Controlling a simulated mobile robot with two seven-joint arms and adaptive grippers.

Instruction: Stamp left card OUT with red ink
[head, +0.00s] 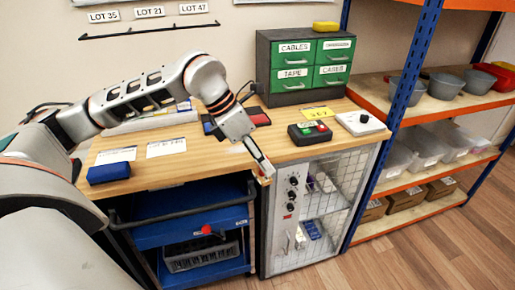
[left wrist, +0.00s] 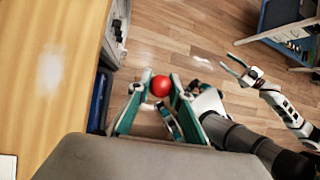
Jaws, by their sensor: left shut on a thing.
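The left card (head: 116,155) lies flat on the wooden desk, with another white card (head: 166,147) to its right. A red pad (head: 259,117) lies behind my left gripper (head: 262,165), partly hidden by the arm. This gripper is at the desk's front edge, right of both cards. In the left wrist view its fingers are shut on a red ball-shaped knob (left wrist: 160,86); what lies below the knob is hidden. My right gripper (left wrist: 238,70) shows in that view above the floor, its fingers apart and empty.
A blue block (head: 110,172) lies at the desk's front left. A button box (head: 310,132), a white dial box (head: 360,123) and green drawers (head: 312,65) stand to the right. Shelves stand at right.

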